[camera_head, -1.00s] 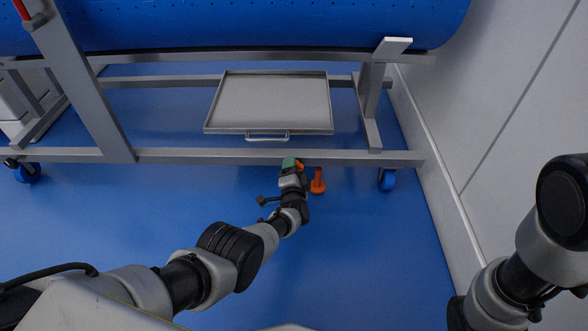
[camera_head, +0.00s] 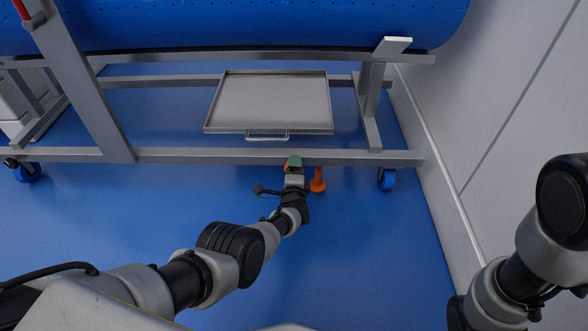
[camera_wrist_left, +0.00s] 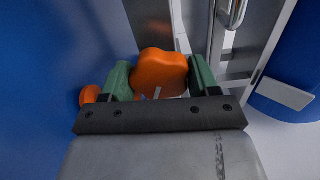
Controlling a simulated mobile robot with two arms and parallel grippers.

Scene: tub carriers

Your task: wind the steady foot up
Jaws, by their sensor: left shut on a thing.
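The steady foot (camera_head: 318,183) is an orange post with a round base, below the carrier's front rail in the head view. An orange lobed knob (camera_wrist_left: 160,73) sits between the green fingers of my left gripper (camera_wrist_left: 160,80) in the left wrist view, and the gripper is shut on it. In the head view my left gripper (camera_head: 294,163) is at the front rail, just left of the steady foot, and mostly hides the knob. A piece of orange (camera_wrist_left: 89,96) shows left of the fingers in the wrist view. My right gripper is out of view.
The grey carrier frame (camera_head: 210,155) holds a blue tub (camera_head: 250,25). A metal tray (camera_head: 270,102) with a handle sits behind the front rail. A blue caster (camera_head: 387,179) and a pale wall (camera_head: 500,110) are to the right. The blue floor (camera_head: 130,215) in front is clear.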

